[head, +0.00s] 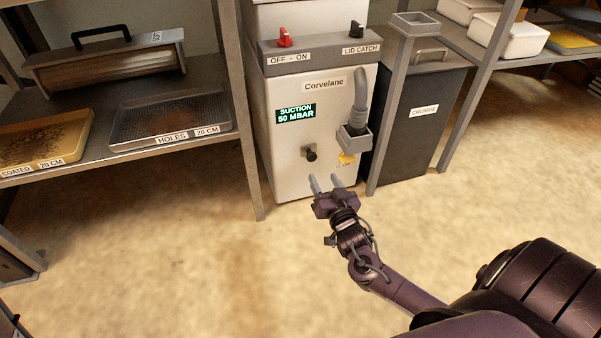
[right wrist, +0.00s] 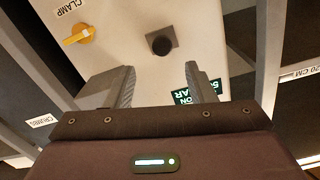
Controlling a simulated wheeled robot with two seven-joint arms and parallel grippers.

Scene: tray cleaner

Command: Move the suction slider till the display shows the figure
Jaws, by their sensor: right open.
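The tray cleaner (head: 325,125) is a pale cabinet marked Corvelane. Its display (head: 295,113) reads "SUCTION 50 MBAR" in green. Below the display a black knob (head: 311,155) sits on a small grey plate; I cannot tell for certain that it is the suction slider. In the right wrist view the knob (right wrist: 162,45) shows beyond the fingers, roughly between them. My right gripper (head: 327,182) is open and empty, in front of the cabinet's lower part and apart from the knob. In the right wrist view the display (right wrist: 196,92) is partly hidden by a finger. My left gripper is not in view.
A yellow clamp lever (head: 347,159) sits right of the knob, below the grey hose nozzle (head: 355,135). A red switch (head: 284,37) and black lid catch (head: 356,30) are on top. A dark crumbs bin (head: 422,125) stands right. Shelves flank the cabinet; the floor in front is clear.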

